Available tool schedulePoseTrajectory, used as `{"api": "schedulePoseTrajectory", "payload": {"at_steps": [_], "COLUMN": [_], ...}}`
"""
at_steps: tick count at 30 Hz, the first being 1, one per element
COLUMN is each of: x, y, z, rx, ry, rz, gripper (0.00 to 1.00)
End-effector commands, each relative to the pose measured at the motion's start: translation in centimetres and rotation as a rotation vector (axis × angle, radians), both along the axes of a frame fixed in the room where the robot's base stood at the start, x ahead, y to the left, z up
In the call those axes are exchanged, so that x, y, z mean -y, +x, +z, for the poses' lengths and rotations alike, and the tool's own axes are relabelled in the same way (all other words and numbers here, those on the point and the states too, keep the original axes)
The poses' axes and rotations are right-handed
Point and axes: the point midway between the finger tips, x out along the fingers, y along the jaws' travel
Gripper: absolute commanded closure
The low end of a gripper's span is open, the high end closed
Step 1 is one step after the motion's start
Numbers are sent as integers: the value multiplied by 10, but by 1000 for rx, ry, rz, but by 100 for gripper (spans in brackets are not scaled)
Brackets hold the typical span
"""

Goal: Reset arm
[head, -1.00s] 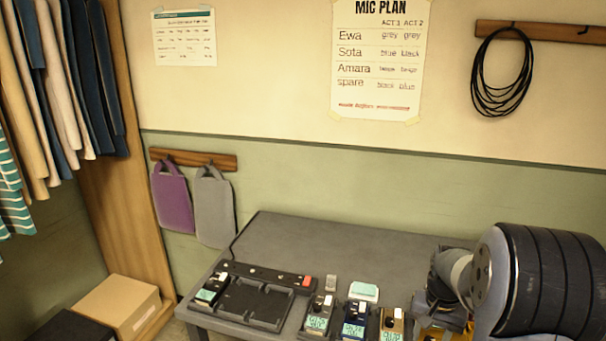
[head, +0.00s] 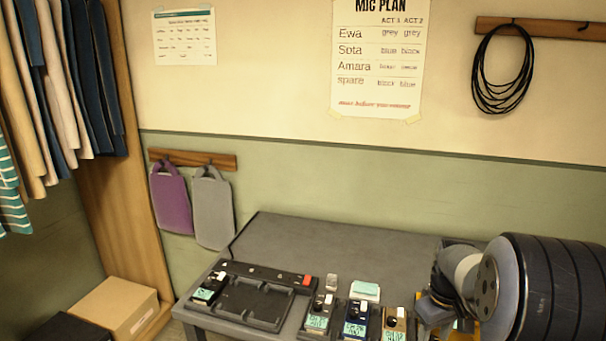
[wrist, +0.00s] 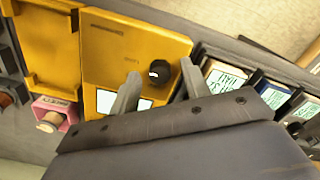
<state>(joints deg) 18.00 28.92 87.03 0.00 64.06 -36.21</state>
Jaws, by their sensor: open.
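My arm ends at the lower right of the head view, over the right part of the grey table (head: 330,240). My gripper (wrist: 159,72) shows in the wrist view with its two grey fingers apart and nothing held between them. Behind the fingers is a yellow device (wrist: 110,45) with a black knob (wrist: 158,73) and a small pale screen, partly hidden by the fingers and the gripper body. I cannot tell whether the fingers touch it. In the head view the yellow device is mostly hidden by my arm.
A black charging tray (head: 250,300) holds one small pack (head: 208,290) at its left. Several packs with lit screens stand to its right, including a blue one (head: 357,318) and a tan one (head: 394,322). A pink item (wrist: 55,115) lies beside the yellow device.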

Motion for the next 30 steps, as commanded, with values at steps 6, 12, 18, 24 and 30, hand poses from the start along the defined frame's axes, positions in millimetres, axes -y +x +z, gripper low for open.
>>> {"api": "schedulePoseTrajectory", "payload": {"at_steps": [6, 12, 18, 24, 30], "x": [0, 0, 0, 0, -2], "y": [0, 1, 0, 0, 1], "z": [-1, 21, 30, 30, 32], "rx": [1, 3, 1, 0, 6], "ry": [-1, -1, -1, 0, -1], "rz": [163, 191, 189, 188, 187], "gripper": [55, 55, 55, 55, 55]}}
